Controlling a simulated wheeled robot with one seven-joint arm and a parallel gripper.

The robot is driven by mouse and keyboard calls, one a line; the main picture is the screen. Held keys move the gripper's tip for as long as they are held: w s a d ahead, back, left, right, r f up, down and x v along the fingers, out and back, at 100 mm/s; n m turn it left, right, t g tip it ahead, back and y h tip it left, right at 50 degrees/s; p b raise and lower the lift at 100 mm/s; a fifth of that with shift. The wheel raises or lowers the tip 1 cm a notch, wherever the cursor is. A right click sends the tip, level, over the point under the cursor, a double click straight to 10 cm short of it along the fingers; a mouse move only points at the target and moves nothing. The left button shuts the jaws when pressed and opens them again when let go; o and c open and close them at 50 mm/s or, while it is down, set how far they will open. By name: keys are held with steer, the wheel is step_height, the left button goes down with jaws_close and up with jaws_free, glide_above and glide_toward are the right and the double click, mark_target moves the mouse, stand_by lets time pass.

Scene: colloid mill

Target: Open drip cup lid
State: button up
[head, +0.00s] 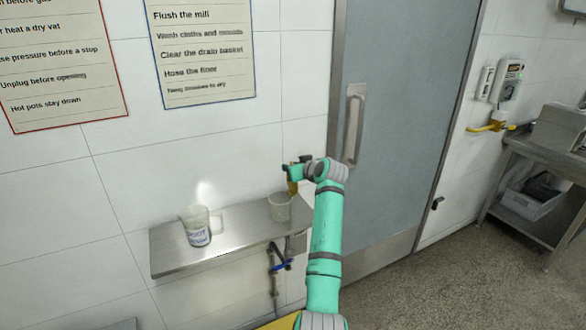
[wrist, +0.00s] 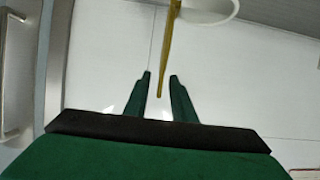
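The drip cup (head: 280,207) is a pale cup at the right end of the wall shelf. Its amber lid (head: 293,183) shows at the cup's far right rim and looks steeply raised, partly hidden by my gripper (head: 304,160). In the wrist view the cup's white rim (wrist: 208,8) is at the top edge, cut off. The lid (wrist: 166,50) appears there edge-on as a thin yellow strip. Its free end lies between my green fingertips (wrist: 160,78), with a gap visible on each side. My gripper is open.
A labelled clear jug (head: 198,226) stands on the steel shelf (head: 170,262), left of the cup. A blue-handled valve and pipe (head: 279,264) hang below. A grey door with a long handle (head: 353,124) is close on the right. The shelf between jug and cup is clear.

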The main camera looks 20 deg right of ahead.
steer(key=shift+s, duration=0.15)
steer(key=v, duration=1)
steer(key=shift+s, duration=0.25)
